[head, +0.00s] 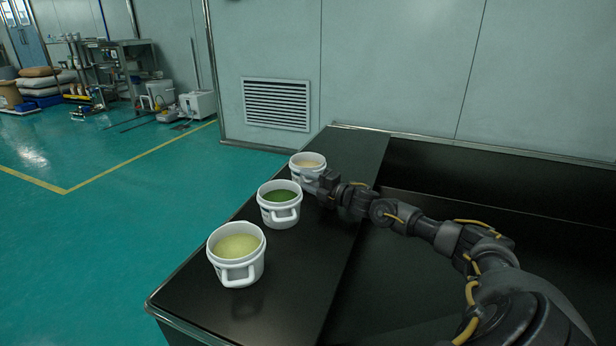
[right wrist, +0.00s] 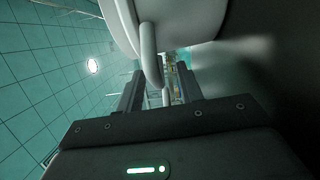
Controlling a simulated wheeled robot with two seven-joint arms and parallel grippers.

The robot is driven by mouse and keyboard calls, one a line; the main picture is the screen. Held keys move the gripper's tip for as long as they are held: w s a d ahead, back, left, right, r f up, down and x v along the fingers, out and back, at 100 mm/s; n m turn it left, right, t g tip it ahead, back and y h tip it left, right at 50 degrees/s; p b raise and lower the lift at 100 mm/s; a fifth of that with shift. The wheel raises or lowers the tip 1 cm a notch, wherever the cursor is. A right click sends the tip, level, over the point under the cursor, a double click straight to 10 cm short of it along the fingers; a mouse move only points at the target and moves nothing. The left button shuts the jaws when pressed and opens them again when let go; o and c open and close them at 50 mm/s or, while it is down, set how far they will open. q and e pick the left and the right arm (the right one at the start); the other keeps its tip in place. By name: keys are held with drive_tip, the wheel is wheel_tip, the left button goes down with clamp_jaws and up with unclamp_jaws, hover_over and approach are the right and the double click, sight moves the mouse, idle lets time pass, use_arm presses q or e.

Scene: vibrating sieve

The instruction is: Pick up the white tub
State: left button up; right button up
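Three white tubs with handles stand in a row on a black bench. The nearest tub (head: 236,270) holds yellow-green stuff, the middle tub (head: 280,212) dark green, and the farthest tub (head: 307,161) pale beige. My right gripper (head: 318,182) is at the near side of the farthest tub and covers part of it. In the right wrist view a white tub (right wrist: 185,22) fills the top, and its handle (right wrist: 149,55) reaches down toward the gap between the fingers of my right gripper (right wrist: 160,88). The fingers are apart; I cannot tell if either touches the handle. My left gripper is not in view.
The black bench top (head: 285,290) is clear in front of the nearest tub. A recessed black trough (head: 480,200) lies to the right, under my right arm. A wall with a vent (head: 277,104) stands behind. Sacks and equipment are far left.

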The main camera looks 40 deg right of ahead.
drive_tip(key=shift+x, duration=1.1)
drive_tip(key=shift+c, duration=0.5)
clamp_jaws()
drive_tip(key=shift+r, duration=0.15)
